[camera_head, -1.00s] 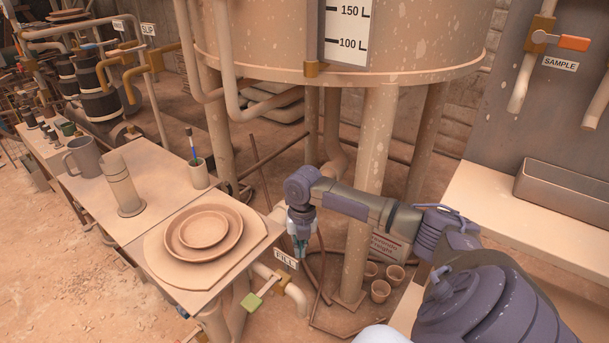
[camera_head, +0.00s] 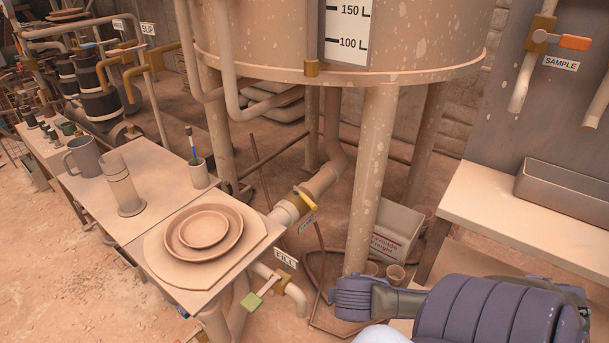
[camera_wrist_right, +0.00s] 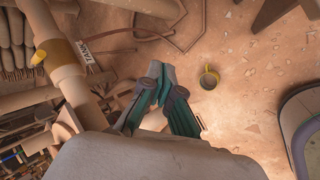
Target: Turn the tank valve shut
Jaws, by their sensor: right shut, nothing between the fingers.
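The tank valve (camera_head: 305,197) has a small yellow handle on the thick pipe running down from under the tank (camera_head: 340,68). In the head view the handle appears to lie across the pipe. In the right wrist view the yellow handle (camera_wrist_right: 39,57) is at the left, beside a TANK label (camera_wrist_right: 84,57). My right gripper (camera_wrist_right: 163,78) is shut and empty, over the floor and clear of the valve. In the head view my right arm is at the bottom right and its gripper is hidden. My left gripper is not in view.
The FILL valve (camera_head: 264,290) with a green handle is below the tank valve. A table with stacked plates (camera_head: 204,228) stands at the left. A tank leg (camera_head: 372,180), a box (camera_head: 395,230) and pots are to the right.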

